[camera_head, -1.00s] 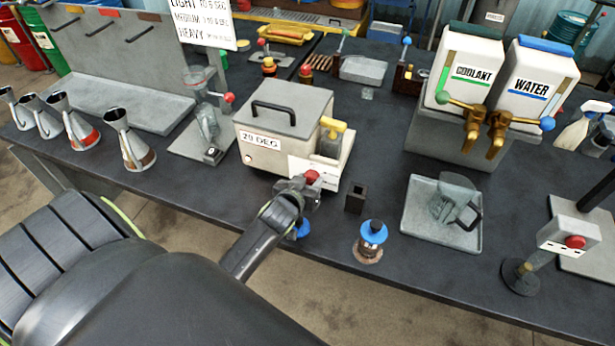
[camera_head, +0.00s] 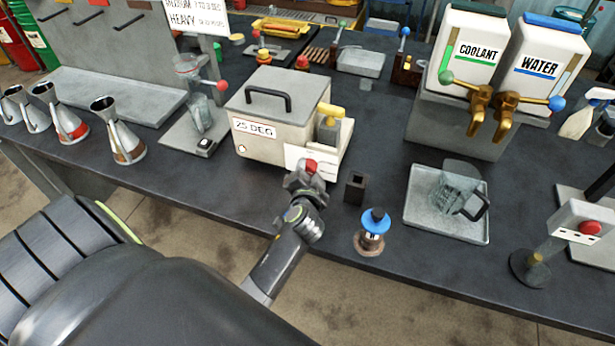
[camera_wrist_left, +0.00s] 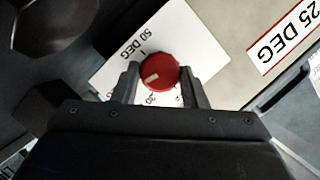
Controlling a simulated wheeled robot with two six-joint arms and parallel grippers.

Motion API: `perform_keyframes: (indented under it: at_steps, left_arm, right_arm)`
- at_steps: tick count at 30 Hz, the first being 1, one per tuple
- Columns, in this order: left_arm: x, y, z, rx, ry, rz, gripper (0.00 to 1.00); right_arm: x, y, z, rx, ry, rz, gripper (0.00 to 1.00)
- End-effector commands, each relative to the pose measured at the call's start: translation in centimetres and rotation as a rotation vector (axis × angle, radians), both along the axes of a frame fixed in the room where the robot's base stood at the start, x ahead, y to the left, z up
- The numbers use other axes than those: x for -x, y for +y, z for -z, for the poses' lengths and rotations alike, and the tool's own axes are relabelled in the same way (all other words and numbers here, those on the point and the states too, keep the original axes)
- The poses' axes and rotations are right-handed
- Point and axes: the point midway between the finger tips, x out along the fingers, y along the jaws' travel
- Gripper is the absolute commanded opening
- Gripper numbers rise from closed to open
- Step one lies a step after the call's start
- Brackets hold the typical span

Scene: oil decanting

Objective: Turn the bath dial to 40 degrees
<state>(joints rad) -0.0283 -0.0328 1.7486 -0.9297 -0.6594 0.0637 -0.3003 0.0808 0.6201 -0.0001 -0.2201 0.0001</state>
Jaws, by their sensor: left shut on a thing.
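The bath (camera_head: 265,155) is a cream box with a grey lid and black handle, standing mid-table in the head view. Its label (camera_head: 255,128) reads 25 DEG, and the label also shows in the left wrist view (camera_wrist_left: 287,35). The red bath dial (camera_head: 311,165) is on a white scale plate (camera_wrist_left: 120,62) at the bath's front right. My left gripper (camera_head: 308,178) is at the dial. In the left wrist view its two fingers are shut on the red dial (camera_wrist_left: 159,72), one on each side. A pale pointer mark shows on the dial. My right gripper is not in view.
A small black holder (camera_head: 355,188) and a blue-topped bottle (camera_head: 373,230) stand right of my left gripper. A tray (camera_head: 480,226) holds a clear jug. COOLANT and WATER tanks stand at the back right.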

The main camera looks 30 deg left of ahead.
Motion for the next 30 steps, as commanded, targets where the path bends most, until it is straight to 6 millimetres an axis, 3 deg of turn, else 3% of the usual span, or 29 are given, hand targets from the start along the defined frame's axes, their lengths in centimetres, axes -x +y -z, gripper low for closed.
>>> perform_keyframes:
  at_steps: [3,12,30]
  left_arm:
    - [0.0,-0.1,0.5,-0.083,0.021,-0.001,0.16]
    - [0.0,-0.2,0.4,-0.230,0.056,0.001,0.16]
    - [0.0,-0.2,0.3,-0.280,0.069,0.002,0.16]
  right_arm:
    - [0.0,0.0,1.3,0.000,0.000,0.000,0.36]
    - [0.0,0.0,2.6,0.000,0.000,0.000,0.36]
    - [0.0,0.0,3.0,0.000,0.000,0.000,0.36]
